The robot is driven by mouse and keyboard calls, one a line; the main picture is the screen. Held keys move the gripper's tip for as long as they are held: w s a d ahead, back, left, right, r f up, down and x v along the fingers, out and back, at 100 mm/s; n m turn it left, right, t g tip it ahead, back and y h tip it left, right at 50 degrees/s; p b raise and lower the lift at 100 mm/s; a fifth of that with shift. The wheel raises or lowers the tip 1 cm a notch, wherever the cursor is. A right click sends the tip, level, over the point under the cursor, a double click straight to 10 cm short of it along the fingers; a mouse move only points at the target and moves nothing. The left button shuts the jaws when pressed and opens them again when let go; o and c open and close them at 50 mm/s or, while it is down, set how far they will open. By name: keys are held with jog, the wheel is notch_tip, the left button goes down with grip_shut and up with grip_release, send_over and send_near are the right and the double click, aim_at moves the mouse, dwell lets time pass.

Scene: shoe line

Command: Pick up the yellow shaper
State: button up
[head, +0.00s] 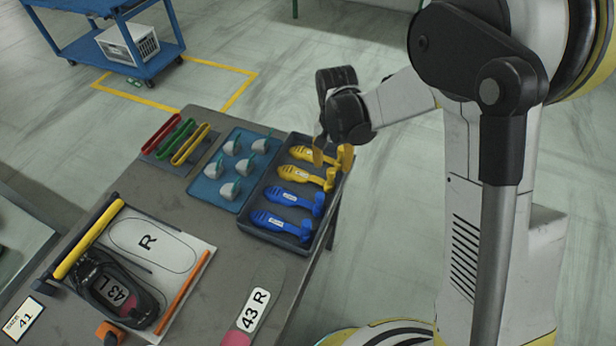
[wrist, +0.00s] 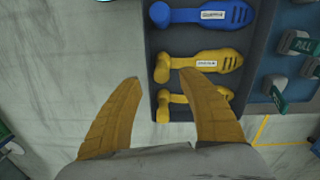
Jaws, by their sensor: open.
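Two yellow shapers lie side by side in a dark grey tray (head: 241,223). One (head: 305,175) lies beside the blue shapers and the other (head: 304,154) at the tray's far end. In the wrist view they show as an upper yellow shaper (wrist: 215,63) and a lower one (wrist: 205,92). My gripper (head: 331,156) is open and empty over the tray's far right edge. In the wrist view, its tan fingers (wrist: 160,78) point at the shapers' knobbed ends, with the knobs between them in the picture. I cannot tell the height gap. A finger partly hides the lower shaper.
Two blue shapers (head: 293,198) share the tray. A blue tray (head: 205,190) of grey pieces with green tabs and a tray with red, green and yellow strips (head: 190,145) stand left of it. A shoe (head: 120,290) lies on the front board. Open floor lies right.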

aim_at(332, 170)
jog(key=f+b, duration=0.2)
jog(key=f, duration=0.3)
jog(key=shift+w, duration=0.2)
jog(key=shift+r, duration=0.1)
grip_shut()
